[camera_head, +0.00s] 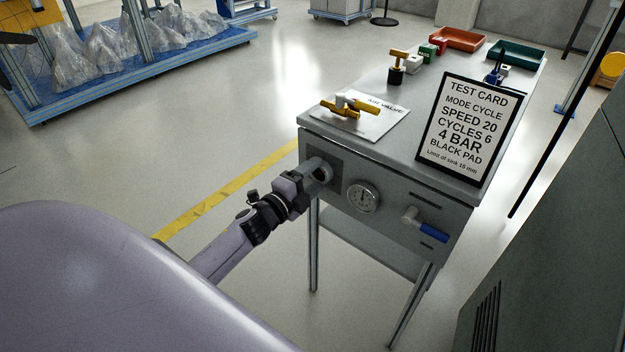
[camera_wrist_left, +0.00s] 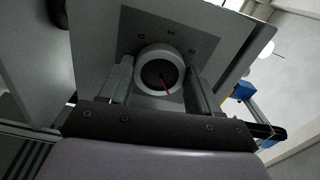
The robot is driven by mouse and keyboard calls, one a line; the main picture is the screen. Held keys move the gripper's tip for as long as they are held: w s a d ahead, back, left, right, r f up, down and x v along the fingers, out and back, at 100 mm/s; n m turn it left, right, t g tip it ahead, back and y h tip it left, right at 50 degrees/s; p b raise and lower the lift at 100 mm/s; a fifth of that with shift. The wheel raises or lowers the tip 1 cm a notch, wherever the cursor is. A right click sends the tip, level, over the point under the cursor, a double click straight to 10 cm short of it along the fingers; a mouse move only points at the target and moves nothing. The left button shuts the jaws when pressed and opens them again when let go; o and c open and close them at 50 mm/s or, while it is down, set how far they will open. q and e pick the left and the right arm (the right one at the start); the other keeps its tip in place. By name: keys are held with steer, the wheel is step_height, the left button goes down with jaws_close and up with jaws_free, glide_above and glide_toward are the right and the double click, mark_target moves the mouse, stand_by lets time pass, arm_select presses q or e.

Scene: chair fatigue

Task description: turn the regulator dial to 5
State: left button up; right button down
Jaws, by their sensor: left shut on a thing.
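The regulator dial (camera_wrist_left: 160,72) is a round grey knob with a dark face and a red pointer line, on the front panel of the grey bench. My left gripper (camera_head: 314,175) is shut on the dial, one finger on each side in the left wrist view (camera_wrist_left: 160,88). In the head view the gripper partly hides the dial. A round pressure gauge (camera_head: 362,197) sits right of it; its reading is too small to tell. My right gripper is not in view.
A blue-handled valve (camera_head: 432,231) sticks out right of the gauge. On the bench top (camera_head: 385,148) are a yellow-handled valve (camera_head: 345,108) on a white card and a framed test card (camera_head: 468,130). Red (camera_head: 458,39) and green (camera_head: 515,54) trays stand at the back.

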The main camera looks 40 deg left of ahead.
arm_select(q)
steer(key=m+b, duration=0.1)
steer(key=m, duration=0.3)
steer(key=shift+m, duration=0.3)
steer(key=shift+m+b, duration=0.65)
steer(key=shift+m, duration=0.85)
steer(key=o, duration=1.1)
steer(key=shift+c, duration=0.2)
